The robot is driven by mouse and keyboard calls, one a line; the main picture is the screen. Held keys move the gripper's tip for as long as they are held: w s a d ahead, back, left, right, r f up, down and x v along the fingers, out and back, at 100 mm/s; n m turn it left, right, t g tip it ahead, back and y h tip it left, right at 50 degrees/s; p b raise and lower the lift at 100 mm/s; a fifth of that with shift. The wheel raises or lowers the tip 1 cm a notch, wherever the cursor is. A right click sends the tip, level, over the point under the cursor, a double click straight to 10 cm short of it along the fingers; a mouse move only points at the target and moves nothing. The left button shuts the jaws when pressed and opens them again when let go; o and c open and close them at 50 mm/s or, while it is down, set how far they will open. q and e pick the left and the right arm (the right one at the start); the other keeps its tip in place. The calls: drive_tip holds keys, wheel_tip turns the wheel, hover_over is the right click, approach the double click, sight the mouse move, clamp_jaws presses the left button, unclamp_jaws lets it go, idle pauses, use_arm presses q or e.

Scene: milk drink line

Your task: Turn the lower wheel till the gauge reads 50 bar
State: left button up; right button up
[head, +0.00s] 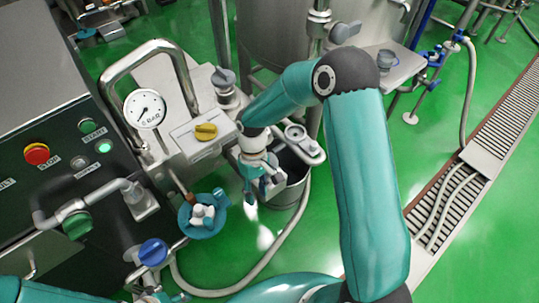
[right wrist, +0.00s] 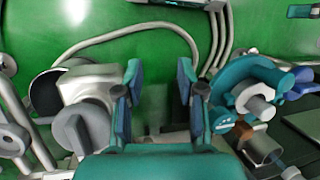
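A yellow knob (head: 206,131) sits higher, on a grey block. My right gripper (head: 257,192) hangs to the right of the lobed wheel, apart from it. Its fingers (right wrist: 159,75) are open and empty.
A blue wheel (head: 152,252) stands in front of the lobed wheel, and a green knob (head: 77,224) is at the left. A grey bucket (head: 290,190) is behind my right gripper. A hose (head: 262,266) curves over the green floor. Red stop button (head: 37,153) on the dark cabinet.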

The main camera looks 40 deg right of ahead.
drive_tip(key=w+d+r+t+h+b, duration=0.1)
drive_tip(key=w+d+r+t, duration=0.1)
drive_tip(key=w+d+r, duration=0.45)
drive_tip(key=w+d+r+t+h+b, duration=0.1)
drive_tip(key=w+d+r, duration=0.15)
drive_tip(key=r, duration=0.75)
drive_tip(key=shift+m, duration=0.3)
wheel_tip(320, 180, down, 16)
drive_tip(key=shift+s+d+f+b, duration=0.1)
drive_tip(key=shift+f+b, duration=0.15)
drive_tip(key=shift+b, duration=0.15)
